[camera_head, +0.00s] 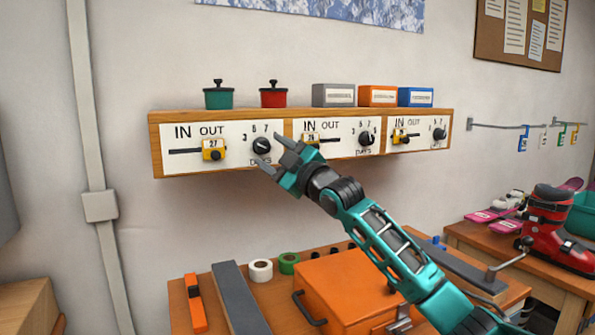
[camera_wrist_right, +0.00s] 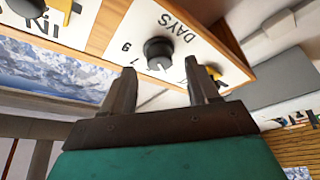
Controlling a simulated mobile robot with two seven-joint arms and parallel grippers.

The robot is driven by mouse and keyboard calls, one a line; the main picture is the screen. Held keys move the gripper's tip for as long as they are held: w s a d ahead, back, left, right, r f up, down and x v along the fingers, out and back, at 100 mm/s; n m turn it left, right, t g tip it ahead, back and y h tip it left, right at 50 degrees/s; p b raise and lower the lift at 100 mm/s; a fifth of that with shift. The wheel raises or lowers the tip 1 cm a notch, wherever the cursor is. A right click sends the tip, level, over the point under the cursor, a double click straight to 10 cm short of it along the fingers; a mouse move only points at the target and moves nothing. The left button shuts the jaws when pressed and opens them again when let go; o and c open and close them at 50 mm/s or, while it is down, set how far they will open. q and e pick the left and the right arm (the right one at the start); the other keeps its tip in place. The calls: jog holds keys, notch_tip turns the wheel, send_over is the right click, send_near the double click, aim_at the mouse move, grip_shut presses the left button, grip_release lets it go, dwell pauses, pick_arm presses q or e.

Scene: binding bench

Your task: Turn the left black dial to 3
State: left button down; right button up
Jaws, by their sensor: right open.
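The left black dial (camera_head: 262,145) is a round knob on the left white panel (camera_head: 228,132) of the wooden wall box. The numbers 3, 5 and 7 arc over it, and DAYS is printed below, partly behind my gripper. My right gripper (camera_head: 271,151) is open in front of the dial. In the right wrist view, upside down, the dial (camera_wrist_right: 158,52) shows between and beyond the fingertips of my right gripper (camera_wrist_right: 160,82), apparently not gripped. My left gripper is not in view.
A yellow slider (camera_head: 213,150) marked 27 sits left of the dial. The middle dial (camera_head: 366,139) and right dial (camera_head: 439,134) are on neighbouring panels. Small pots and boxes stand on top of the box. An orange case (camera_head: 345,285) lies on the bench below.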

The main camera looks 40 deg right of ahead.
jog(key=b+v, duration=0.2)
jog(key=v, duration=0.9)
dwell(0.5)
